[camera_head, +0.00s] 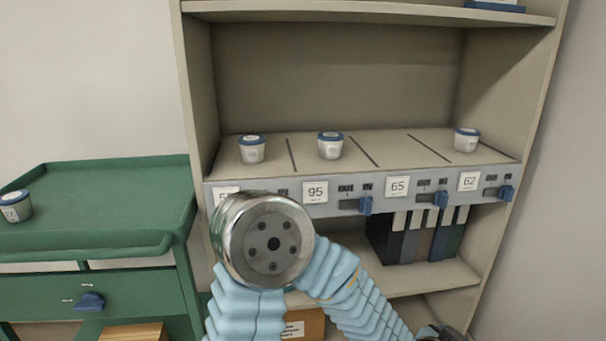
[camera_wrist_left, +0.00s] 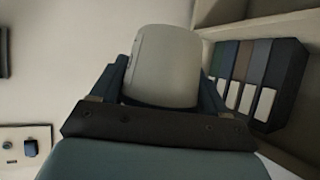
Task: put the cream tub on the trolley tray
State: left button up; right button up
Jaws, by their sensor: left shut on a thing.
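My left gripper (camera_wrist_left: 163,78) is shut on a pale cream-grey tub (camera_wrist_left: 166,52) in the left wrist view. Its dark fingers press on both sides of the tub, and the tub's near end is hidden by the gripper. In the head view my left arm crosses the lower middle, and the held tub cannot be made out. The green trolley's tray (camera_head: 120,190) is at the left. A white tub with a blue lid (camera_head: 16,206) stands at the tray's left edge. My right gripper is not in view.
Three blue-lidded tubs (camera_head: 251,149) (camera_head: 330,145) (camera_head: 466,139) stand on the shelf (camera_head: 395,150) above a numbered front strip with blue knobs. Dark binders (camera_head: 415,235) stand below; they also show in the left wrist view (camera_wrist_left: 255,75). Most of the tray is clear.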

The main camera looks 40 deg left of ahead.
aim_at(138, 206)
jog(key=k+u, duration=0.15)
jog(key=u, duration=0.25)
jog(key=k+j+u, duration=0.15)
jog(key=u, duration=0.25)
jog(key=k+j+u, duration=0.15)
jog(key=u, duration=0.25)
jog(key=j, duration=0.1)
